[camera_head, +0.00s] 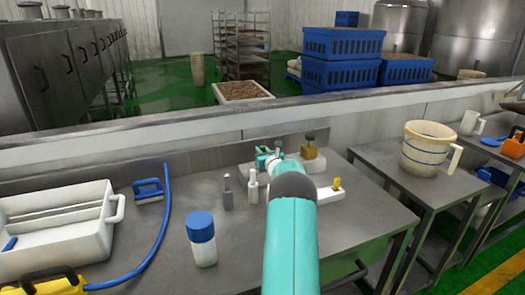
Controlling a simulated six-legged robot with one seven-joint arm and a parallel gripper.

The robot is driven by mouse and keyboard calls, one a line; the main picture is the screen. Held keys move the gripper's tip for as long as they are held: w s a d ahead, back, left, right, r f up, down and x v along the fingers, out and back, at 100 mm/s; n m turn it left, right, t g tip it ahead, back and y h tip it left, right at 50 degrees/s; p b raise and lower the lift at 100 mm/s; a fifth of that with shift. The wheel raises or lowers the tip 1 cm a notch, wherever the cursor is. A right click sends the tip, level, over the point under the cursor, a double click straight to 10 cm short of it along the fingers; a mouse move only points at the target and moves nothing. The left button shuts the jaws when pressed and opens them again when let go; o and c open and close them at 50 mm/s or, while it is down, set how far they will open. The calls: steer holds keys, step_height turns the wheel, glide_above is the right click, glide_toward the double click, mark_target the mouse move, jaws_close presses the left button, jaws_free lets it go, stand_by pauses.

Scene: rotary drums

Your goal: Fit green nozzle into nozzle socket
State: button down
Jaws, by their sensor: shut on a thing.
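My teal arm reaches from the bottom centre over the steel table, and its rounded joint hides much of the work area. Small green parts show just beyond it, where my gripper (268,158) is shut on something. The held thing is mostly hidden, and I take it to be the green nozzle, though I cannot separate it clearly from the teal fingers. A pale fixture block (327,177) lies behind and right of the arm. A brass-coloured fitting with a dark knob (309,158) stands on it. A small yellow piece (337,184) sits on a white bar at right. I cannot make out the nozzle socket.
A grey nozzle-like piece (227,192) and a white one (252,187) stand left of the arm. A blue-capped bottle (202,240) stands nearer. A blue hose (162,235), brush (149,190) and white tray (108,218) are at left. A low wall (180,132) runs behind.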

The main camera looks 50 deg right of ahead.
steer(key=shift+f, duration=0.45)
steer(key=c, duration=1.2)
jaws_free()
steer(key=shift+f, duration=0.1)
steer(key=v, duration=1.3)
steer(key=shift+s+a, duration=0.2)
steer(key=shift+s, duration=0.1)
steer(key=shift+s, duration=0.1)
